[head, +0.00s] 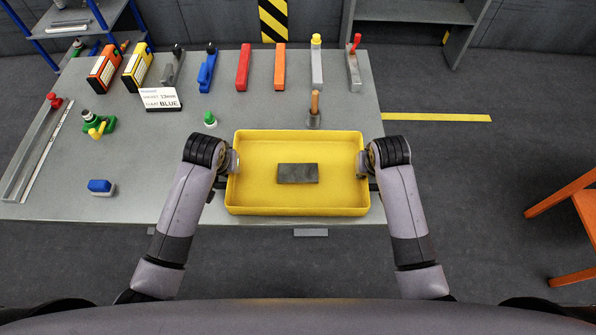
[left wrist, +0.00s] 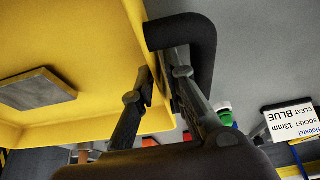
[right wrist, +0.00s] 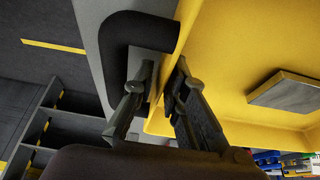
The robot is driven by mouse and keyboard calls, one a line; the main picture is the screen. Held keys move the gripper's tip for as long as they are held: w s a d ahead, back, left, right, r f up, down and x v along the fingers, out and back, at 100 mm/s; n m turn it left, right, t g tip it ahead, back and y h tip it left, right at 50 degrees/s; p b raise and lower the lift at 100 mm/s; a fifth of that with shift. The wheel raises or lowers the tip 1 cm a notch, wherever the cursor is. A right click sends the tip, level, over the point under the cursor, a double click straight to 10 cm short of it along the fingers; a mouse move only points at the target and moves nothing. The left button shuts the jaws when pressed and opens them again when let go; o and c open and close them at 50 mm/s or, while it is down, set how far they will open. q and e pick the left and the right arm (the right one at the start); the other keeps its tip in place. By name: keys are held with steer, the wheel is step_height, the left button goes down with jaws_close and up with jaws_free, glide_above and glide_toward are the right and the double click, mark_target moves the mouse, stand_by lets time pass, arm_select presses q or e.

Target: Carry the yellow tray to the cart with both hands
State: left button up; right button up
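The yellow tray (head: 298,211) is at the front edge of the grey table, with a dark flat block (head: 297,173) lying in it. It cannot be told whether the tray rests on the table or is just above it. My left gripper (head: 232,162) is at its left side wall; in the left wrist view its fingers (left wrist: 160,82) straddle that wall beside a black handle (left wrist: 205,50). My right gripper (head: 366,162) is at the right side wall; its fingers (right wrist: 165,75) straddle it beside another black handle (right wrist: 115,55). Both look closed on the wall. No cart is identifiable.
The grey table (head: 150,209) holds a label card (head: 160,99), several coloured tools along the back, and a green fixture (head: 97,123) at left. An upright wooden-handled tool (head: 314,110) stands just behind the tray. An orange chair (head: 575,215) is at right; the floor between is clear.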

arm_select(q)
steer(key=shift+c, duration=0.3)
arm_select(e)
steer(key=shift+c, duration=0.3)
arm_select(q)
steer(key=shift+f, duration=0.1)
jaws_close()
arm_select(e)
jaws_close()
steer(key=shift+w+r, duration=0.1)
steer(key=shift+w, duration=0.05)
